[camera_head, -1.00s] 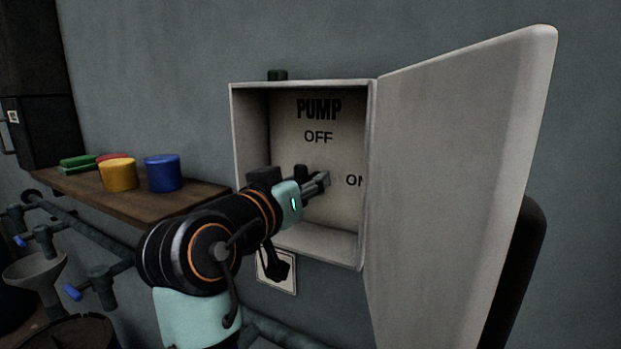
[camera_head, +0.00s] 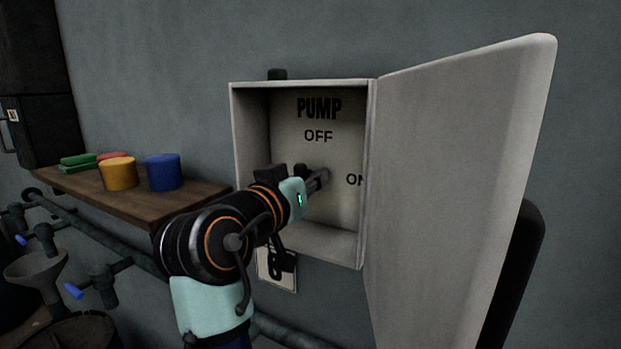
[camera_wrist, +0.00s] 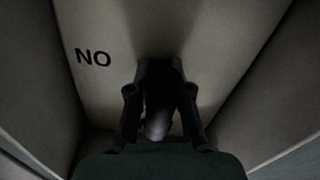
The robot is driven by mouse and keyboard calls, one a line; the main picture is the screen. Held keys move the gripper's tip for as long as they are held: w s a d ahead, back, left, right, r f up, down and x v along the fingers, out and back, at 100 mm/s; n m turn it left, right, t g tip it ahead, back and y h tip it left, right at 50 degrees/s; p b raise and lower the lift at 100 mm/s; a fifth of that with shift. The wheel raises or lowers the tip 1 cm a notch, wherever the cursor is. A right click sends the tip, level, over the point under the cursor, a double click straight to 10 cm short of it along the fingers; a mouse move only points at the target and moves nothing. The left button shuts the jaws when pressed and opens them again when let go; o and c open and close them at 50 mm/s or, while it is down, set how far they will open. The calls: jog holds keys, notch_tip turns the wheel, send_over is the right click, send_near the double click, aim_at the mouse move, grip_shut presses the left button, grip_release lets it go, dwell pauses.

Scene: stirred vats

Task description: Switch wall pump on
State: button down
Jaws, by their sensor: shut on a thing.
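The pump switch box (camera_head: 252,130) is a pale wall box with its door (camera_head: 450,160) swung open to the right. Its back panel reads PUMP, OFF at the top and ON at the right. My gripper (camera_head: 322,176) is inside the box, left of the ON label. In the wrist view my gripper (camera_wrist: 160,105) is shut on a dark switch handle (camera_wrist: 158,122) with a rounded, paler end, between its two fingers. The ON label (camera_wrist: 93,57) appears upside down there. The handle's exact angle is mostly hidden by the gripper in the head view.
A wooden shelf (camera_head: 165,207) to the left holds a yellow pot (camera_head: 119,174), a blue pot (camera_head: 163,173) and red and green items. Pipes with blue valve handles (camera_head: 74,290) run below. The box walls and open door closely flank my gripper.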

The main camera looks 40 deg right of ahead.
jog(key=shift+r, duration=0.1)
jog(key=n+p, duration=0.4)
jog(key=shift+r+p, duration=0.2)
jog(key=shift+p, duration=0.1)
jog(key=n+p, duration=0.5)
jog(key=p, duration=0.1)
jog(key=n+p, duration=0.5)
jog(key=p, duration=0.2)
jog(key=shift+n, duration=0.3)
jog(key=shift+f+n+p, duration=0.25)
jog(key=shift+n+p, duration=1.25)
jog(key=shift+p, duration=0.05)
jog(key=shift+f, duration=0.1)
jog(key=c, duration=1.1)
grip_release()
